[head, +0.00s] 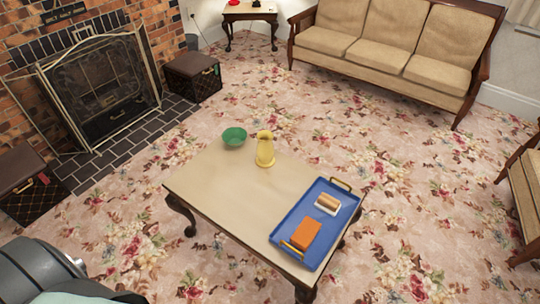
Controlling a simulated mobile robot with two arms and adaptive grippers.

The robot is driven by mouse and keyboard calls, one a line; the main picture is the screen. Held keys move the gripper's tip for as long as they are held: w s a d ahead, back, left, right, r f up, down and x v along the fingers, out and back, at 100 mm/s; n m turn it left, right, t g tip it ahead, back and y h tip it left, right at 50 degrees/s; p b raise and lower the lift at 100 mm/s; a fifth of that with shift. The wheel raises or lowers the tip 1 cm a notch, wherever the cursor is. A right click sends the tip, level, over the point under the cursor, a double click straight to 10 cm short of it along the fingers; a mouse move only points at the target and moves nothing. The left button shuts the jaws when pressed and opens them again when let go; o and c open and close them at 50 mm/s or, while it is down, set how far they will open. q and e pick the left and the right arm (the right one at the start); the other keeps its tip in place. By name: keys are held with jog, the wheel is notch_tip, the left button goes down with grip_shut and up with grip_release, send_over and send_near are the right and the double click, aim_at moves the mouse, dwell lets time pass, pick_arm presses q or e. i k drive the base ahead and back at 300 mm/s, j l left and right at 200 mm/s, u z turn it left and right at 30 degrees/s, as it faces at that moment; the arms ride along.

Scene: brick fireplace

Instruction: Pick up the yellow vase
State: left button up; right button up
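The yellow vase (265,150) stands upright on the low wooden coffee table (215,180), near its far edge. It is right of a green bowl (234,137) and apart from it. Nothing is touching the vase. Neither of my grippers shows in the head view. A dark grey part of my own body fills the bottom left corner.
A blue tray (283,233) with an orange block (306,234) and a small food-like item (328,203) lies at the table's right end. A brick fireplace (160,35) is at left, with dark boxes (193,76). A sofa (390,50) stands behind. Floral carpet is clear around the table.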

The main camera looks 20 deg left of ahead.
aim_at(265, 150)
jog(key=i+l+u, duration=0.15)
jog(key=l, duration=0.25)
jog(key=i+l+u, duration=0.15)
jog(key=l, duration=0.25)
jog(key=i+l+u, duration=0.15)
jog(key=l, duration=0.25)
jog(key=i+l+u, duration=0.15)
jog(key=l, duration=0.3)
jog(key=i+l+u, duration=0.15)
jog(key=l, duration=0.3)
jog(key=l+u, duration=0.15)
jog(key=l, duration=0.3)
jog(key=i+l+u, duration=0.1)
jog(key=l, duration=0.25)
jog(key=i+l, duration=0.3)
jog(key=i+l+u, duration=0.15)
jog(key=l, duration=0.2)
jog(key=i+l+u, duration=0.1)
jog(key=l, duration=0.3)
jog(key=i+l, duration=0.25)
jog(key=i+l+u, duration=0.15)
jog(key=l, duration=0.35)
